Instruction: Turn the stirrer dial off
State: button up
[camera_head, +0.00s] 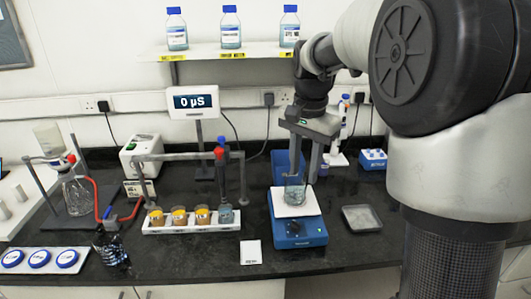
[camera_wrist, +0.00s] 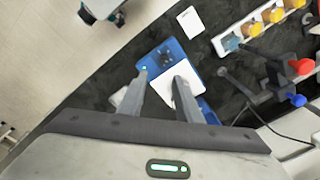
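The stirrer (camera_head: 300,237) is a blue box with a white top plate (camera_head: 311,204), near the front of the bench. Its dark dial (camera_head: 293,228) is on the front part, and the dial also shows in the wrist view (camera_wrist: 166,57). A small green light (camera_wrist: 145,69) shows beside the stirrer's front edge. A clear glass beaker (camera_head: 295,192) stands on the plate. My gripper (camera_head: 304,172) is open and points down above the plate, behind the dial. In the wrist view a gap shows between the fingers (camera_wrist: 163,82), with nothing clearly held. The dial's pointer is too small to read.
A blue bin (camera_head: 290,166) stands behind. A clamp stand (camera_head: 222,170) rises left of my gripper.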

jog(key=w+f+m, duration=0.1)
jog(key=w+f, duration=0.1)
jog(key=w, duration=0.1)
send_near(296, 222)
jog(key=shift+g, duration=0.3)
jog(key=f, duration=0.5)
jog(key=f+b, duration=0.1)
jog(key=f, duration=0.2)
jog(key=shift+w+f, duration=0.2)
jog(key=shift+w, duration=0.1)
jog(key=shift+c, duration=0.3)
jog(key=c, duration=0.7)
